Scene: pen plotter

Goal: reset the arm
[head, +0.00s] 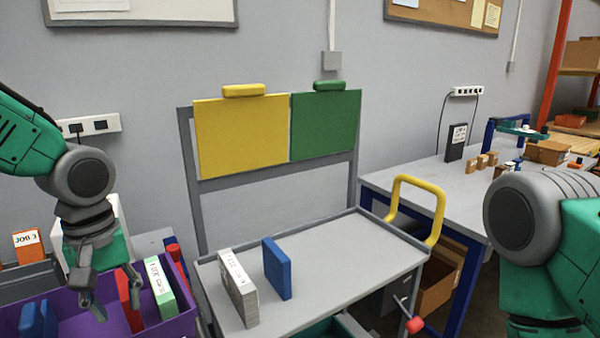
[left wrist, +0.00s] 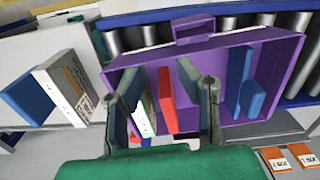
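My left gripper (head: 92,298) hangs fingers-down over the purple bin (head: 185,325) at the lower left of the head view. In the left wrist view its two fingers (left wrist: 164,108) are spread apart, with nothing clamped between them. A red book-like block (left wrist: 167,100) and a green-and-white one (left wrist: 146,112) stand in the bin, seen between and below the fingers. Whether a finger touches them I cannot tell. My right arm comes in at the right edge of the head view; its gripper is out of view.
A grey cart (head: 325,255) holds a white-and-grey block (head: 238,288) and a blue block (head: 278,268). Its yellow handle (head: 438,210) sticks up at right. Yellow (head: 242,137) and green (head: 325,127) panels hang behind. Blue blocks (left wrist: 252,98) also stand in the bin.

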